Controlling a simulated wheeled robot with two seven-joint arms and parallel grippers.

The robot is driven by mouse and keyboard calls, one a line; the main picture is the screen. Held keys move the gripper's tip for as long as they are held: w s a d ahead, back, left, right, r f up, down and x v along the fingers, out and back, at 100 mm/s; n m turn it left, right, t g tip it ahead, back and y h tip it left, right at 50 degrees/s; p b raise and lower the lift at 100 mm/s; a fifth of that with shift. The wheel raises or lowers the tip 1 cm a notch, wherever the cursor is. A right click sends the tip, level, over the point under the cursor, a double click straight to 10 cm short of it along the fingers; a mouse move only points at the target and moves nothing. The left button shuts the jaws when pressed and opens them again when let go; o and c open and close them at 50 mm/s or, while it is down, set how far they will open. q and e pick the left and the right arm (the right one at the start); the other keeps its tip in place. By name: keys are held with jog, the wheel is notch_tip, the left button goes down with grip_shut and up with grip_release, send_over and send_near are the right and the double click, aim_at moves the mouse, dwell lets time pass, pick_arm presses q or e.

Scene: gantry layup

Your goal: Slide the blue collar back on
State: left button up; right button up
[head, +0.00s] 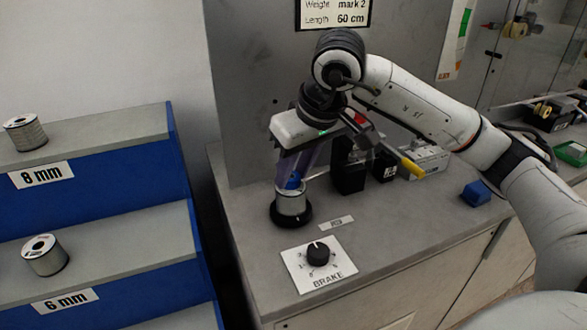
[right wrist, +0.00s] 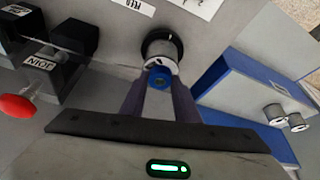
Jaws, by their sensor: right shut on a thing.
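The blue collar (head: 293,182) is between the fingertips of my right gripper (head: 295,174), which is shut on it and points down. In the right wrist view the collar (right wrist: 160,76) shows as a blue ring with a hole, in line with the spool behind it. The silver spool (head: 291,203) stands upright on a round black base (head: 292,217) on the bench. The collar is at or just above the spool's top; I cannot tell whether it is around the spindle, as the fingers hide part of it. My left gripper is not in view.
A brake dial (head: 318,252) sits on the bench in front of the spool. Black boxes (head: 349,172) stand right behind it, and a blue block (head: 475,193) lies further right. A blue shelf unit (head: 190,225) with spools is at the left.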

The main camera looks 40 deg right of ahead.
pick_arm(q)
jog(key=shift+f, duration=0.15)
pick_arm(e)
jog(key=shift+f, duration=0.15)
jog(key=o, duration=1.2)
jog(key=shift+c, duration=0.2)
jog(key=v, duration=0.2)
jog(key=shift+r, duration=0.3)
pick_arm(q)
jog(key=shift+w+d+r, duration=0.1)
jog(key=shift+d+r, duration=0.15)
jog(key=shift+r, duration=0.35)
pick_arm(e)
jog(key=v, duration=0.7)
jog(key=shift+s+r, duration=0.25)
jog(key=shift+r, duration=0.1)
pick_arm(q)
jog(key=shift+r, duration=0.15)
